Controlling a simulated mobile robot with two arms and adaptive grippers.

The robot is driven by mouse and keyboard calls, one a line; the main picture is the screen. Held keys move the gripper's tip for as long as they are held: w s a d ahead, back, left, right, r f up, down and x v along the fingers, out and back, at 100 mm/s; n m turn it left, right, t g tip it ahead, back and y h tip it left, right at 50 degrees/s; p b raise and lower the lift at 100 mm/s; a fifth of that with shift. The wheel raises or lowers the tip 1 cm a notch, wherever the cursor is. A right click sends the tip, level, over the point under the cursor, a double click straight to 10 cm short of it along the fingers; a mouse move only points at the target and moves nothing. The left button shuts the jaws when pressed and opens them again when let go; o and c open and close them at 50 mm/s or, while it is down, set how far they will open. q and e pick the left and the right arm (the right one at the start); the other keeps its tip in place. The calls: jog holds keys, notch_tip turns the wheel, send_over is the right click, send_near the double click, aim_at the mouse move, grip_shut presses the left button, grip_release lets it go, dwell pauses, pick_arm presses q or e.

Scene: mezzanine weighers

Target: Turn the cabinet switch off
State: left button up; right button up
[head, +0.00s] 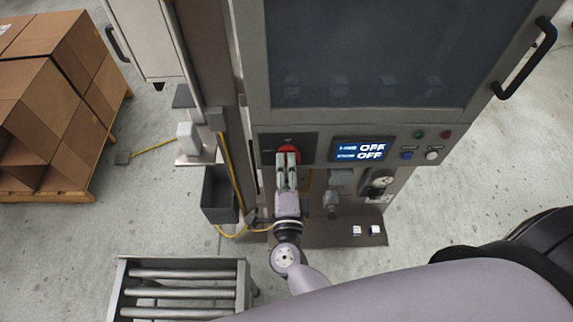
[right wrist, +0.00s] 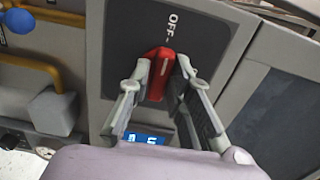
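The cabinet switch is a red rotary handle (head: 289,153) on a dark plate on the cabinet front. In the right wrist view the red handle (right wrist: 160,75) lines up with the "OFF" label above it. My right gripper (head: 287,156) is at the switch; in the right wrist view its fingers (right wrist: 163,68) stand on either side of the handle, with a narrow gap visible on the right side. Contact on the left side is hard to tell. The display (head: 360,150) to the right of the switch shows "OFF" on two lines. My left gripper is not in view.
Green, red, blue and white buttons (head: 432,155) sit right of the display. Below are a grey fitting (head: 331,198) and a gauge (head: 380,182). A yellow cable (head: 230,165) and dark bin (head: 218,195) are at left. A roller conveyor (head: 180,285) stands at lower left.

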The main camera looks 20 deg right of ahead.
jog(key=o, duration=0.3)
jog(key=v, duration=1.2)
dwell(0.5)
